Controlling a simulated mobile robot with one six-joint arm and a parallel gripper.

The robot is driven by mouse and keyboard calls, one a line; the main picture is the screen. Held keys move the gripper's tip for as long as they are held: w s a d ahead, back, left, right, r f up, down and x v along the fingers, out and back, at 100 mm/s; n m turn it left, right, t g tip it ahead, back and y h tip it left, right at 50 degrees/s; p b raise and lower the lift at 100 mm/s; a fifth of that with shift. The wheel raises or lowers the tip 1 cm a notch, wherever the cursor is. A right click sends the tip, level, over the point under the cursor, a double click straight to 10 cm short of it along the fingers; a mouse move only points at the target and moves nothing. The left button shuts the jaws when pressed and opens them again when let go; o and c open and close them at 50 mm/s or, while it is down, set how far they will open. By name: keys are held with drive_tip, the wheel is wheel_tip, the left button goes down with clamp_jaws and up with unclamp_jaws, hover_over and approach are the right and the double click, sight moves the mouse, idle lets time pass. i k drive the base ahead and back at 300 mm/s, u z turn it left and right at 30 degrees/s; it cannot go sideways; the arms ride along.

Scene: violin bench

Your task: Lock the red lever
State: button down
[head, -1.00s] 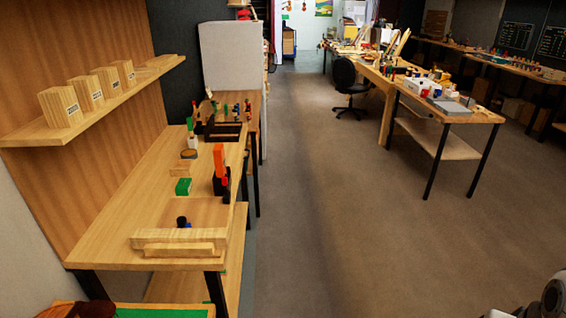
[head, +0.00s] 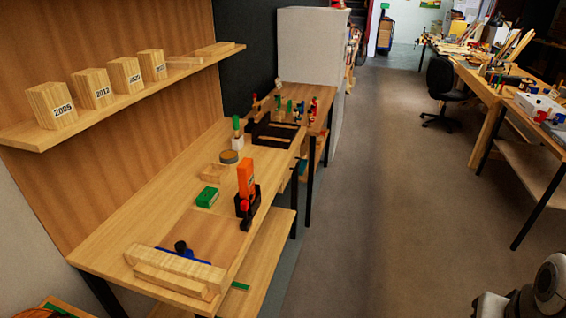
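On the wooden workbench (head: 170,200) at left, an upright orange block-like part (head: 245,178) stands on a black fixture (head: 254,200) near the bench's right edge. A small red part (head: 245,209) shows low on the front of this fixture. It may be the red lever, but it is too small to tell its position. More red parts (head: 313,108) show among small tools at the bench's far end. Part of my arm (head: 548,285) shows at the bottom right, well apart from the bench. My gripper's fingers are not in view.
A green box (head: 207,197) and a round tin (head: 229,156) lie on the bench. A wooden bar (head: 175,268) lies along its near end. A shelf (head: 150,92) with numbered blocks hangs above. The floor (head: 390,220) right of the bench is clear.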

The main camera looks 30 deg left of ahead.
sight(244, 205)
drive_tip(key=u, duration=0.7)
drive_tip(key=i, duration=1.05)
drive_tip(key=u, duration=0.95)
drive_tip(key=k, duration=0.75)
drive_tip(key=u, duration=0.15)
drive_tip(key=i, duration=0.9)
drive_tip(key=z, duration=0.1)
